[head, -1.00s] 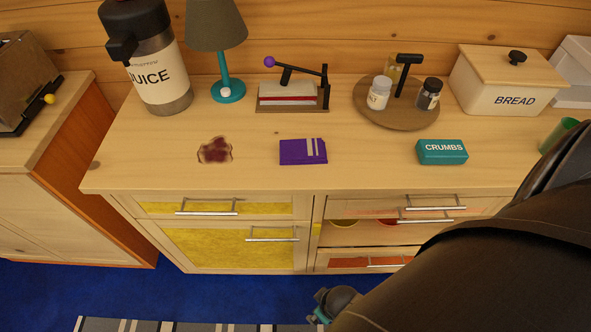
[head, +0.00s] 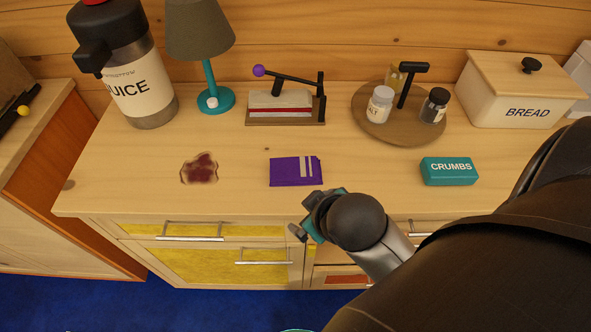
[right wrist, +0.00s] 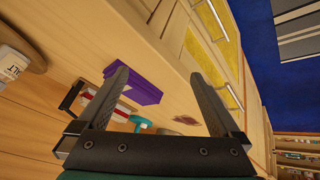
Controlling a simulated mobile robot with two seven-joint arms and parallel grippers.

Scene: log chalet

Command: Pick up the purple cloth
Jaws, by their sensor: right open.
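The purple cloth (head: 294,172) lies folded on the wooden counter, with pale stripes near its right end. It also shows in the right wrist view (right wrist: 138,84), beyond the fingers and partly behind one of them. My right gripper (head: 304,222) is at the counter's front edge, just in front of the cloth and apart from it. In the right wrist view its two fingers (right wrist: 160,95) stand wide apart with nothing between them. My left gripper is not in view.
Behind are a juice dispenser (head: 127,75), lamp (head: 213,90), lever press (head: 285,108), round tray (head: 367,118) with shakers and BREAD box (head: 515,103). The counter around the cloth is clear.

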